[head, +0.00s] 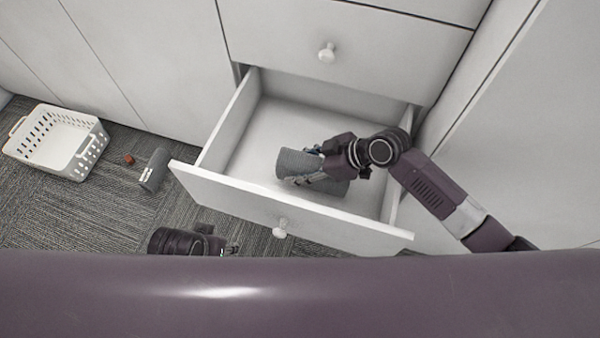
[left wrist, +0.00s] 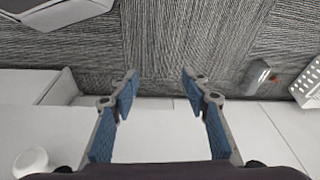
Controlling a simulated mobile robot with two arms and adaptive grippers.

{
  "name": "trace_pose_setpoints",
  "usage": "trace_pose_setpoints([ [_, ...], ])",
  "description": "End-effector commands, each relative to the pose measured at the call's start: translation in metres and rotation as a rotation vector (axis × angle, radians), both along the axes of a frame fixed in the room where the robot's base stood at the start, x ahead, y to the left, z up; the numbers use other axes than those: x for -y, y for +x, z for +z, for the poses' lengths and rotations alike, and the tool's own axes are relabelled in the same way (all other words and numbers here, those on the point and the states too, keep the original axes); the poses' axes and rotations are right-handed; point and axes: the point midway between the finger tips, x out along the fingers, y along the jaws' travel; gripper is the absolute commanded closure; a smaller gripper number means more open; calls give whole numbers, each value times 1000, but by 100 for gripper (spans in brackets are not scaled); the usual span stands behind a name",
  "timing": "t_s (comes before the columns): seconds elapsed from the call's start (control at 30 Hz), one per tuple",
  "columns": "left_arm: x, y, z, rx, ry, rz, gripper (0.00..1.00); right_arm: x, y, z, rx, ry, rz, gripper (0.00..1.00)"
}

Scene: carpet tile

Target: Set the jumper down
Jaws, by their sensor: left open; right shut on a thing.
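The jumper (head: 298,164) is a grey rolled bundle inside the open drawer. My right gripper (head: 318,172) is shut on it, reaching in from the right. The jumper lies low in the drawer; I cannot tell whether it touches the drawer floor. The open drawer (head: 250,140) is white and otherwise looks empty. My left gripper (head: 234,249) is low in front of the drawer, partly hidden by my own body. In the left wrist view the left gripper (left wrist: 160,76) is open and empty, over the carpet.
A white perforated basket (head: 88,152) stands on the carpet at the left. A small reddish-brown object (head: 128,159) and another grey rolled item (head: 154,170) lie between it and the drawer. A closed drawer (head: 380,40) is above the open one.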

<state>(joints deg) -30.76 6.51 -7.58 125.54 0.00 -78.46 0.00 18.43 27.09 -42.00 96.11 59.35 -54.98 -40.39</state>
Motion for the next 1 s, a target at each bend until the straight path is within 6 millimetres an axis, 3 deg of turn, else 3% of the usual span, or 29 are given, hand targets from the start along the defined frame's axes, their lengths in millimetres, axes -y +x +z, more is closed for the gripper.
trace_pose_setpoints([
  [0.3, -1, -4, 32, 19, -1, 2, 57, -1, -1, -33, -2, 2, 0, 95],
  [0.7, -2, -5, 38, 22, -1, 2, 57, 0, 0, -35, -1, 1, 0, 95],
  [0.73, -1, -5, 39, 23, -1, 2, 57, 0, -1, -36, -3, 0, 0, 52],
  [0.87, -2, -5, 38, 22, -1, 3, 57, 0, -1, -36, -2, 0, -1, 38],
  [1.0, -2, -5, 38, 22, -1, 3, 57, 0, -1, -36, -2, 0, -1, 38],
])
